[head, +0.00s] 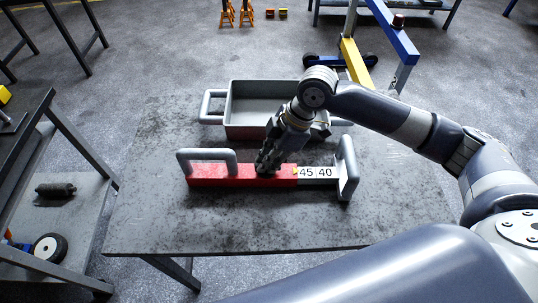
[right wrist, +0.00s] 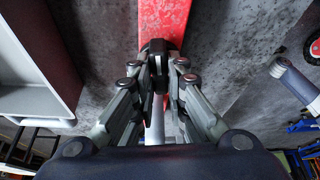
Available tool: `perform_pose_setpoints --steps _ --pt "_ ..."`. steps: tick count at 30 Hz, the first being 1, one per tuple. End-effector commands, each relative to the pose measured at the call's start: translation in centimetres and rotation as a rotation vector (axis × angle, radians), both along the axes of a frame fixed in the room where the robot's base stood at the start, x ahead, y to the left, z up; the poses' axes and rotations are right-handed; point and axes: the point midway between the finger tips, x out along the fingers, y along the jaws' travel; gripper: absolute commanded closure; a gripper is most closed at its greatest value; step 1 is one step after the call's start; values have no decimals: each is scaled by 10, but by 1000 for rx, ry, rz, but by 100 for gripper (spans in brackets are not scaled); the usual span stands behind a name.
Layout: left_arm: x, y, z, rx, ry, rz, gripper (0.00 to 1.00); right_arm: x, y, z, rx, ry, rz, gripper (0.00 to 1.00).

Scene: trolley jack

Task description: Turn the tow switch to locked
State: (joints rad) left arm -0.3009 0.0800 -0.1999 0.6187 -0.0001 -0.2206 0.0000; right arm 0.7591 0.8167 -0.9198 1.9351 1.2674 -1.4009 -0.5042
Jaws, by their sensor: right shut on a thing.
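A red bar (head: 225,174) with a grey looped handle at its left end lies on the grey table. A grey section marked 45 and 40 (head: 316,172) extends from its right end to an upright grey handle (head: 347,168). My right gripper (head: 266,166) reaches down onto the red bar just left of the numbers. In the right wrist view its fingers (right wrist: 160,75) are closed together over the red bar (right wrist: 163,22). They are shut on a small part there, taken as the tow switch; the fingers mostly hide it, so its setting cannot be read. My left gripper is out of view.
A grey tray (head: 233,112) with side handles stands just behind the bar. It also shows at the left of the right wrist view (right wrist: 40,60). The table (head: 150,215) is bare left and front. A dark shelved cart (head: 65,165) stands left.

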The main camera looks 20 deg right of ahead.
Motion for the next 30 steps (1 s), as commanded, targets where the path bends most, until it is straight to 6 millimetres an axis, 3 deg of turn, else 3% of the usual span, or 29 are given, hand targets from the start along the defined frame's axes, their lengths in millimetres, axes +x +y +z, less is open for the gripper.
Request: perform_pose_setpoints --steps 3,12,30 --pt "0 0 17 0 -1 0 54 1 1 6 1 1 94 100" --pt "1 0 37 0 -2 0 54 3 1 4 3 0 377 100" --pt "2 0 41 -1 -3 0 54 7 3 1 2 -2 948 100"
